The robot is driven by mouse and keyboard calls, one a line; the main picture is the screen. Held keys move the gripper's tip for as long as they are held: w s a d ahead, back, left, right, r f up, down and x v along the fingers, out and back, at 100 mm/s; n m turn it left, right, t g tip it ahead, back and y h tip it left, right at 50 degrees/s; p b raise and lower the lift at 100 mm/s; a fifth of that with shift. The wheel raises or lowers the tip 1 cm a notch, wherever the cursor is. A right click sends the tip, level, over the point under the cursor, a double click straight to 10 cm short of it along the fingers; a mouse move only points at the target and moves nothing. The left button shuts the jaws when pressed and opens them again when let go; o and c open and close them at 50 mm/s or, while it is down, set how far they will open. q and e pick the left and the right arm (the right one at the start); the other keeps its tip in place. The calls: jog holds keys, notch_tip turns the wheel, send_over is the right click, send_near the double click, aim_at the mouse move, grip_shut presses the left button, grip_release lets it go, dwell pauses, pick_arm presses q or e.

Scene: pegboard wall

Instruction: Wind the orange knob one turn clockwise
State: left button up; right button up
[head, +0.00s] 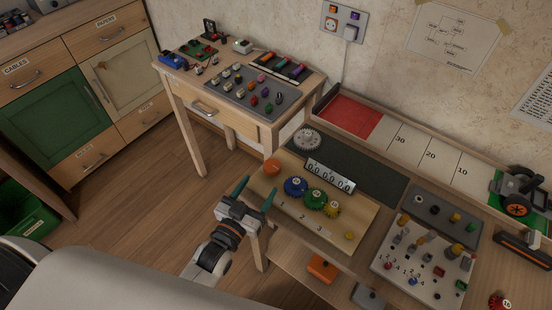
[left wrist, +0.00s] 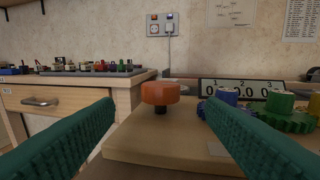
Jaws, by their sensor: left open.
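The orange knob (head: 271,167) stands on a short dark stem at the left end of a wooden gear board (head: 345,232). In the left wrist view the knob (left wrist: 160,93) is ahead, in line with the gap between the fingers. My left gripper (head: 255,190) is open and empty, with green fingers, just in front of the board's left end. The wrist view shows its fingers (left wrist: 165,118) spread wide on both sides, apart from the knob. My right gripper is not in view.
Blue (head: 296,187), green (head: 314,199) and yellow (head: 333,208) gears sit to the right of the knob. A counter display (head: 330,176) stands behind them. A side table (head: 285,117) with small parts is behind left. A pegboard (head: 425,258) lies at right.

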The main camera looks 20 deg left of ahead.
aim_at(277, 161)
pick_arm(q)
jog(key=w, duration=0.3)
jog(key=w+d, duration=0.1)
jog(key=w, duration=0.6)
jog(key=shift+d, duration=0.4)
jog(key=shift+s, duration=0.1)
jog(key=c, duration=1)
